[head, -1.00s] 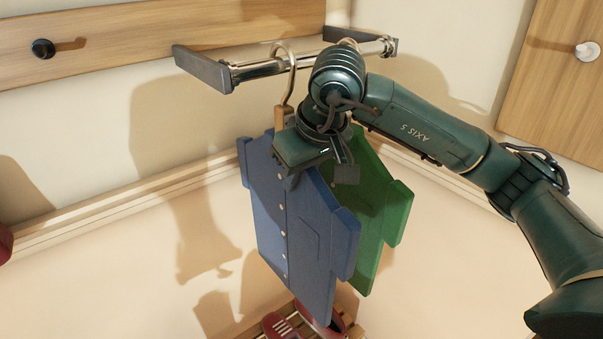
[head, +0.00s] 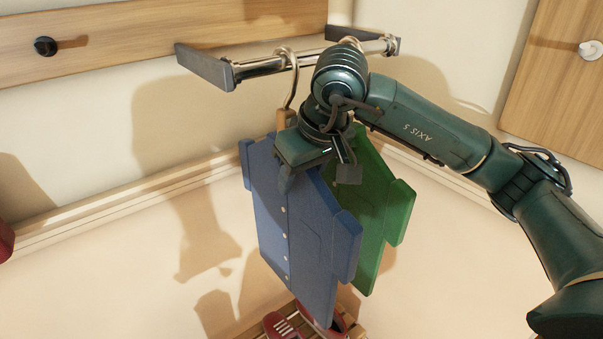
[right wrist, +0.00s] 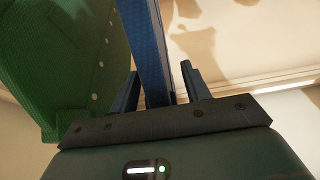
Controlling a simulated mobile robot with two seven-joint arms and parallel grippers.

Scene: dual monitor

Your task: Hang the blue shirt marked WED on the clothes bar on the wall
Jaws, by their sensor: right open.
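The blue shirt (head: 275,215) hangs in the head view with its hanger hook (head: 291,75) over the clothes bar (head: 262,68). I cannot read a WED mark on it from here. My right gripper (head: 317,178) is at the shirt's top. In the right wrist view the shirt's edge (right wrist: 147,45) lies between the spread fingers (right wrist: 158,85), with a gap visible beside it; the gripper is open around it. My right wrist covers part of the bar and the shirt's upper right. My left gripper is not in view.
A green shirt (head: 385,215) hangs just behind and right of the blue one, partly hidden by my arm. A wooden board with a dark peg (head: 45,47) is left; another with a white peg (head: 590,50) is right. A red item on wooden slats (head: 280,325) is below.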

